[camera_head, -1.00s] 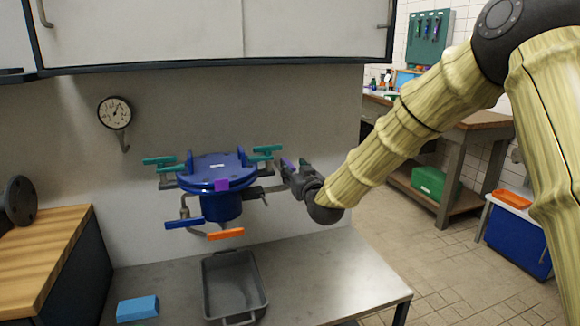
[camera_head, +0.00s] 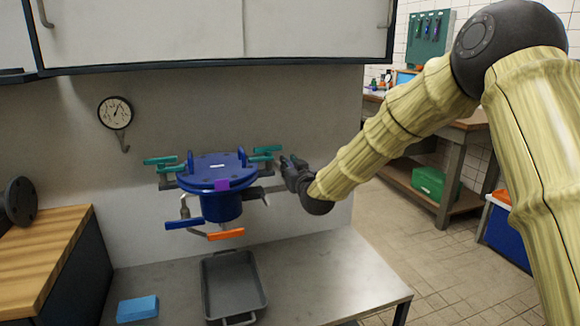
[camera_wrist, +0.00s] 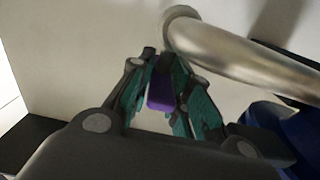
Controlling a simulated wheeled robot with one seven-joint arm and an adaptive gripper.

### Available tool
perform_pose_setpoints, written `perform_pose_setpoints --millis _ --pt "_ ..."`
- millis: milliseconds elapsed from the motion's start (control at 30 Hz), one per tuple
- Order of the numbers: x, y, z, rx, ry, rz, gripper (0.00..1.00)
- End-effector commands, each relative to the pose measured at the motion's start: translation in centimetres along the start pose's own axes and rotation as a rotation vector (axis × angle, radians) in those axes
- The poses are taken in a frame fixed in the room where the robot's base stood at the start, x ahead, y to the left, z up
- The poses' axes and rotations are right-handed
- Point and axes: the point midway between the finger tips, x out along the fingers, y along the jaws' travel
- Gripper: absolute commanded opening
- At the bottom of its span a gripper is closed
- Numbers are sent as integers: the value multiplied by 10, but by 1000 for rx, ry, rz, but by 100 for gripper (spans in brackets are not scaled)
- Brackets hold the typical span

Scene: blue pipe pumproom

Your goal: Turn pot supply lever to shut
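The blue pot (camera_head: 221,205) is fixed in front of the wall, above the steel counter, with several coloured levers around it. In the wrist view a purple handle (camera_wrist: 160,94) sits between my fingertips, and both fingers seem to touch its sides. My gripper (camera_head: 287,164) is just right of the pot and hides this handle in the head view. My gripper (camera_wrist: 161,85) has teal inner pads on both fingers. No lettering shows which lever is the pot supply one.
A metal pipe (camera_wrist: 235,65) runs from a wall flange close beside my fingers. Teal levers (camera_head: 266,150), a blue lever (camera_head: 185,224) and an orange lever (camera_head: 226,234) surround the pot. A grey tray (camera_head: 233,285) and a blue block (camera_head: 137,308) lie on the counter (camera_head: 330,270).

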Motion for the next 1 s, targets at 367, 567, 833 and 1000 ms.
perform_pose_setpoints --millis 367,567,833,1000 --pt "1 -2 -1 0 -1 66 0" --pt "1 -3 -1 -1 0 153 0" --pt "1 -3 -1 -1 1 250 0" --pt "1 -3 -1 -1 2 269 0"
